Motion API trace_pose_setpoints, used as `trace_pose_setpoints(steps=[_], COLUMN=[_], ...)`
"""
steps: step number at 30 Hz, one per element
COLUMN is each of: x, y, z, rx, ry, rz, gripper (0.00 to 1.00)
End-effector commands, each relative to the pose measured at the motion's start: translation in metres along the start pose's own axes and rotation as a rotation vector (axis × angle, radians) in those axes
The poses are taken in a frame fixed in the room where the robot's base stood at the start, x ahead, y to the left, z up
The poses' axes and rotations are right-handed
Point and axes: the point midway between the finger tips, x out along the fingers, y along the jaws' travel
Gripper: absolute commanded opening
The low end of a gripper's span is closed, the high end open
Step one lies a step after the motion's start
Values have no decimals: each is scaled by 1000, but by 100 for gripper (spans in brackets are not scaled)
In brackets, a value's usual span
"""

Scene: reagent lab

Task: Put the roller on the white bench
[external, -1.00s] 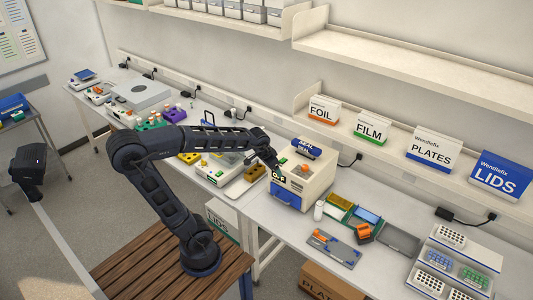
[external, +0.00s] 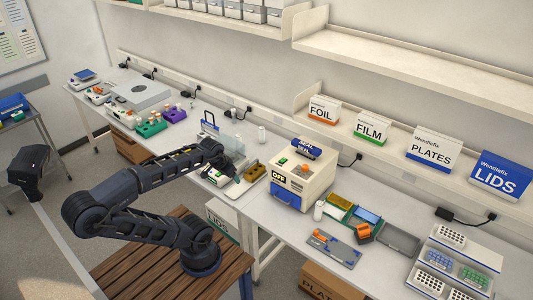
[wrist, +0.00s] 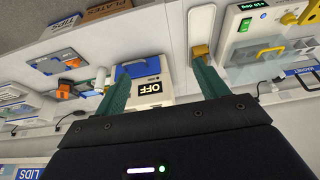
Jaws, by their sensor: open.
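The white bench (external: 285,233) runs along the wall. I cannot tell for certain which item is the roller. A dark tool with an orange part (external: 363,233) lies at the green tray and also shows in the wrist view (wrist: 64,90). A small orange piece (external: 320,236) lies on a grey-blue board. My gripper (external: 236,180) is over the bench left of the sealer box, near a brown block (external: 255,172). In the wrist view my gripper (wrist: 161,68) has its green fingers wide apart, with nothing held between them.
The white sealer box (external: 303,182), marked OFF, stands beside my gripper. A white bottle (external: 319,210) stands to its right. White racks (external: 455,265) fill the bench's right end. A shelf (external: 390,148) with labelled boxes hangs above.

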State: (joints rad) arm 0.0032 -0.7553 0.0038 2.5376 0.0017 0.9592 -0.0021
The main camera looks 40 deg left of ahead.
Motion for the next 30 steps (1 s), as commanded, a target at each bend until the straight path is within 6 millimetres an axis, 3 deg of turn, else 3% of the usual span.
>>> trace_pose_setpoints(steps=[8,17,30], x=[-4,-50,-33], y=[0,0,41], z=[-2,-22,-82], rx=[0,1,114], ry=[2,4,100], rz=[0,0,73], gripper=[73,73,73])
